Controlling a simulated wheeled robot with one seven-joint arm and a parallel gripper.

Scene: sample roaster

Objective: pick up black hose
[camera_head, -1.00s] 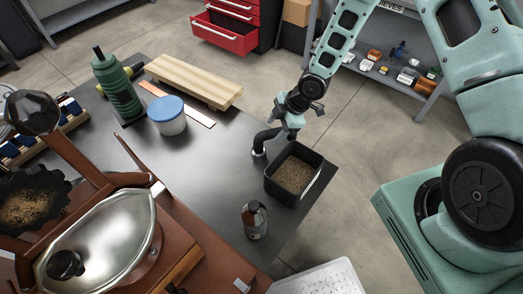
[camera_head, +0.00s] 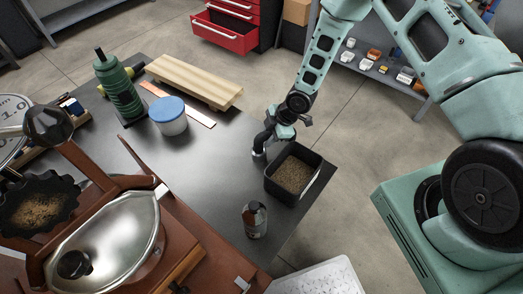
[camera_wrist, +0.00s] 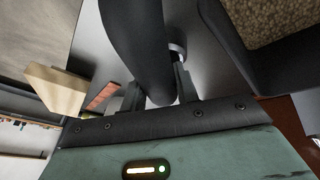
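The black hose (camera_head: 260,143) is a dark, bent tube on the grey table, just left of the black bin, with a light-coloured collar at its low end. My gripper (camera_head: 273,124) is at its upper part in the head view. In the wrist view the hose (camera_wrist: 140,40) comes down between the two fingers of my gripper (camera_wrist: 160,92), with one finger on each side. The gap looks nearly filled by the hose, but I cannot tell whether the fingers press on it. The gripper hides part of the hose in the head view.
The black bin (camera_head: 271,186) of brown granules stands close on the right near the table (camera_head: 212,160) edge. The table left of the hose is clear.

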